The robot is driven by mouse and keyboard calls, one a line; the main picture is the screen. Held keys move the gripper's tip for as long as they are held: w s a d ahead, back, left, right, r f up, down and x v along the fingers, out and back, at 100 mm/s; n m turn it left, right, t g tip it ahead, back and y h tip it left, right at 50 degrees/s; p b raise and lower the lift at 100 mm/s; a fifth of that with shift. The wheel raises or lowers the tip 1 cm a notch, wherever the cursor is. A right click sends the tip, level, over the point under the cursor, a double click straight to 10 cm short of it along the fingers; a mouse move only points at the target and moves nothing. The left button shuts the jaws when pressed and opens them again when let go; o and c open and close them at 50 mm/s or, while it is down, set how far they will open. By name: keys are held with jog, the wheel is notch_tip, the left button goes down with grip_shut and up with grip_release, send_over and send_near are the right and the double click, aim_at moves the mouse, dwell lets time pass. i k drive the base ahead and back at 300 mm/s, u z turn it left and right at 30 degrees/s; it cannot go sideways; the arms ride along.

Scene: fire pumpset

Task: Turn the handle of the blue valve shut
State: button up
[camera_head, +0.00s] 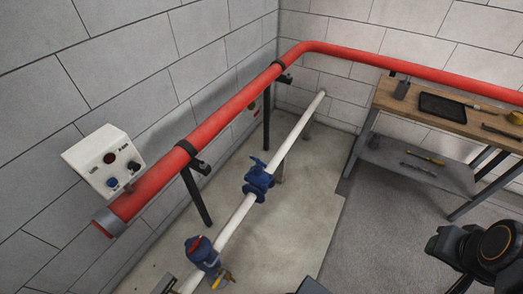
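A blue valve (258,183) sits on the white pipe (236,218) low above the floor, near the middle of the view. Its small blue handle (258,163) is on top and appears to lie roughly across the pipe; its exact angle is too small to tell. Nothing touches the handle. A second blue fitting (205,258) with a red top sits on the same pipe, nearer to me, with a small yellow lever (228,275) beside it. Part of my dark arm shows at the lower right, well apart from the valve. My gripper's fingers are not visible.
A thick red pipe (225,115) on black supports runs above and left of the white pipe, then along the back wall. A workbench (440,110) with tools stands right. Floor right of the valve is clear.

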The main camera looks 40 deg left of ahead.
aim_at(257, 161)
jog(key=u, duration=0.55)
jog(key=i, duration=0.95)
jog(key=u, duration=1.5)
jog(key=i, duration=0.45)
jog(key=u, duration=0.35)
